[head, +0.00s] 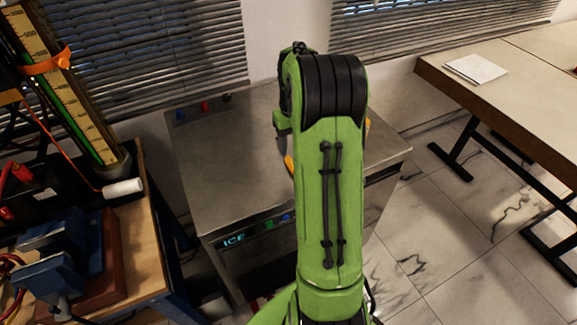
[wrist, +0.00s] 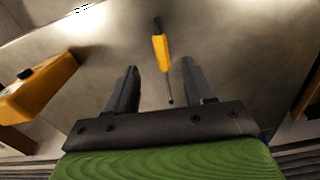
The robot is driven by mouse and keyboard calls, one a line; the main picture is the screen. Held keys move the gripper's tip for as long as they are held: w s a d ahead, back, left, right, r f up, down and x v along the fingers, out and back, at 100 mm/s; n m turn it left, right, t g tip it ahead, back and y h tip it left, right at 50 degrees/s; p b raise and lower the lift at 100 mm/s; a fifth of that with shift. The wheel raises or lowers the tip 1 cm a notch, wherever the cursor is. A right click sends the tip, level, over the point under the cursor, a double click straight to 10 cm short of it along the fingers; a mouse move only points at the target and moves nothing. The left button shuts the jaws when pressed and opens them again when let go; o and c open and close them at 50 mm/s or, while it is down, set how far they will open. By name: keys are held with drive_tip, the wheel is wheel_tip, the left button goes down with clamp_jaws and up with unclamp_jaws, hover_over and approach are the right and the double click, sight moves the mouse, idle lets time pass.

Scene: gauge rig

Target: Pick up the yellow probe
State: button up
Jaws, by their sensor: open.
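The yellow probe (wrist: 160,52) lies on the grey metal top (wrist: 225,32) in the wrist view. Its thin dark tip points back toward my gripper, and a short dark end shows at the far side. My gripper (wrist: 159,72) is open, with one dark finger on each side of the probe's tip part; most of the yellow body lies beyond the fingertips. I cannot tell the height of the fingers above the surface. In the head view my green arm hides the gripper and most of the spot; small yellow bits show on both sides of it.
A yellow-orange box with a dark knob (wrist: 38,86) is left of my gripper. In the head view, the metal cabinet (head: 215,165) stands between a cluttered wooden bench (head: 150,215) with a blue vise (head: 50,250) and a table (head: 520,85) at right. Window blinds are behind.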

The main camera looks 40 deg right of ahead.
wheel_tip(320, 180, down, 9)
drive_tip(key=shift+r+b, duration=0.15)
drive_tip(key=shift+b, duration=1.05)
drive_tip(key=shift+a, duration=0.1)
drive_tip(key=shift+r, duration=0.1)
clamp_jaws()
